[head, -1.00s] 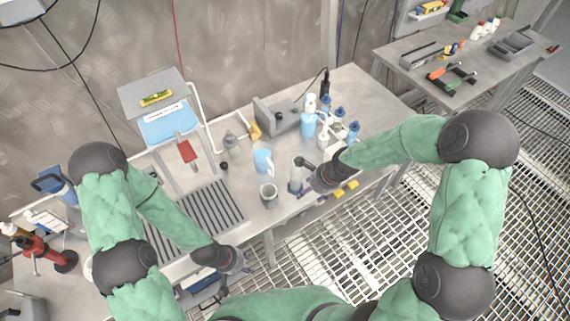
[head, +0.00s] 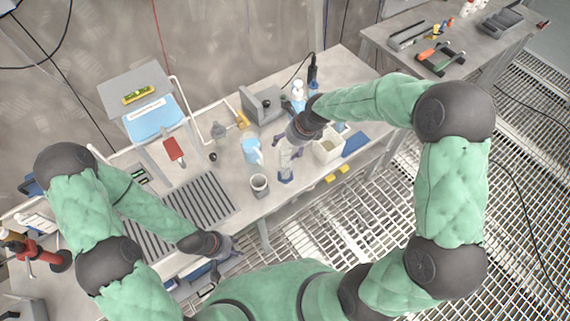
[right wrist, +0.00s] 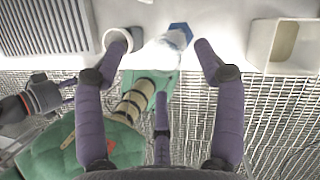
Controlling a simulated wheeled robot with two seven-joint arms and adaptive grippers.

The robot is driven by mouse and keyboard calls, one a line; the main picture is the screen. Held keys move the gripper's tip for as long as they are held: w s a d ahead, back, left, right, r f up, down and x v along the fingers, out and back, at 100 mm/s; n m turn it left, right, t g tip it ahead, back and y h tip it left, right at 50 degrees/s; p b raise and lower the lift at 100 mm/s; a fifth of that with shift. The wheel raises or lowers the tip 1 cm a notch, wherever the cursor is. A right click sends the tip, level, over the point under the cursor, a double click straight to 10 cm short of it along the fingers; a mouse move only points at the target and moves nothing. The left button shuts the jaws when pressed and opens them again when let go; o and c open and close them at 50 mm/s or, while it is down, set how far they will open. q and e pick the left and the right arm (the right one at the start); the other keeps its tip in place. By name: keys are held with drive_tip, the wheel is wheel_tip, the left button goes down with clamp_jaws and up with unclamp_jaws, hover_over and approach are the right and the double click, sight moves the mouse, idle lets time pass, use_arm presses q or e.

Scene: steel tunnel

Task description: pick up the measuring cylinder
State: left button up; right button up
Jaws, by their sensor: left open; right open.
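The measuring cylinder (head: 286,160) is a clear, slim vessel with a blue base, standing near the front edge of the workbench (head: 228,225). In the right wrist view the cylinder (right wrist: 166,47) with its blue base (right wrist: 180,29) shows between the spread purple fingers. My right gripper (head: 282,141) is open and empty, close to the cylinder's upper end; I cannot tell if it touches. The gripper also shows in the right wrist view (right wrist: 161,75). My left gripper (head: 228,250) is open and low at the bench's front edge, away from the cylinder.
A grey cup (head: 259,186) stands just left of the cylinder, and a light blue jug (head: 252,151) behind that. A beige square container (head: 328,149) stands to the right. A slotted rack (head: 200,205) lies further left. Beyond the front edge is open grating.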

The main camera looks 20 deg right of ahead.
sight(287, 147)
drive_tip(key=shift+d+b+x, duration=0.15)
drive_tip(key=shift+b+x, duration=0.05)
drive_tip(key=shift+x, duration=1.1)
drive_tip(key=shift+d+b+x, duration=0.1)
drive_tip(key=shift+b+x, duration=0.05)
drive_tip(key=shift+x, duration=1.15)
drive_tip(key=shift+f, duration=0.1)
drive_tip(key=shift+c, duration=0.3)
clamp_jaws()
